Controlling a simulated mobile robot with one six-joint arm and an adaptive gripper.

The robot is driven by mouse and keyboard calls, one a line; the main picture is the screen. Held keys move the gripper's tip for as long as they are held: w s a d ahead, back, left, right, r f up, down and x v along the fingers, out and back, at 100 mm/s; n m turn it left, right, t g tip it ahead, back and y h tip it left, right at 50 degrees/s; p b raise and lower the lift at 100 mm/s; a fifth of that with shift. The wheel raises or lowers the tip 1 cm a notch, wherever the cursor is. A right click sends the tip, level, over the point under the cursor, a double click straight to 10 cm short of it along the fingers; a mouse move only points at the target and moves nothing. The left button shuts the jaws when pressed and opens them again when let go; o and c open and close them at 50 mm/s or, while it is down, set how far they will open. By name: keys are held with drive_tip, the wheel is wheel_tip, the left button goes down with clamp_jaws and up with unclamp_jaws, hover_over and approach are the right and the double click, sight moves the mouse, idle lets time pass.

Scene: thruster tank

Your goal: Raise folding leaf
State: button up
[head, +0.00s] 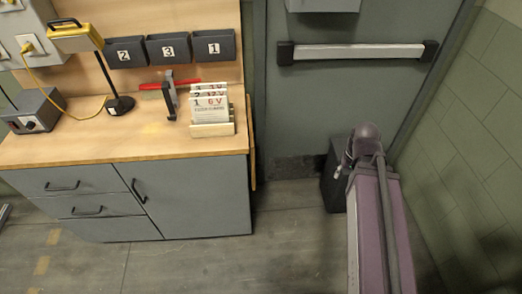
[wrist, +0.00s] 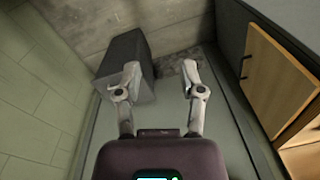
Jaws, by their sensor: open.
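The folding leaf hangs folded down against the right side of the workbench. In the head view only the thin wooden edge of the leaf (head: 252,142) shows. In the wrist view the flat wooden face of the leaf (wrist: 280,82) shows at the right, with a small dark handle-like piece on its edge. My gripper (wrist: 160,70) is open and empty in the wrist view, to the left of the leaf and apart from it. In the head view my arm is at the right, and the gripper's fingers cannot be made out.
The workbench (head: 120,148) has drawers and a door below. On its top are a card holder (head: 212,130), a lamp (head: 120,104) and a control box (head: 35,112). A dark box (wrist: 130,62) stands on the floor beyond my fingers. A door with a push bar (head: 357,52) is behind.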

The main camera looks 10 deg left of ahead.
drive_tip(key=w+a+f+m+t+y+b, duration=0.1)
drive_tip(key=w+a+f+y+b, duration=0.3)
drive_tip(key=b, duration=1.1)
drive_tip(key=w+a+f+m+t+y+b, duration=0.1)
drive_tip(key=w+a+f+t+y+b, duration=0.3)
drive_tip(key=w+a+f+b, duration=0.6)
drive_tip(key=w+a+f+m+t+y+b, duration=0.2)
drive_tip(key=w+a+f+y+b, duration=0.3)
drive_tip(key=f+b, duration=1)
drive_tip(key=w+a+t+b, duration=0.1)
drive_tip(key=w+a+b, duration=0.1)
drive_tip(key=w+b, duration=0.1)
drive_tip(key=shift+w+a+f+y+b, duration=0.2)
drive_tip(key=shift+a+f+y+b, duration=0.15)
drive_tip(key=shift+b, duration=0.45)
drive_tip(key=b+x, duration=0.2)
drive_tip(key=x, duration=1.1)
drive_tip(key=shift+w+a+f, duration=0.15)
drive_tip(key=shift+a, duration=0.15)
clamp_jaws()
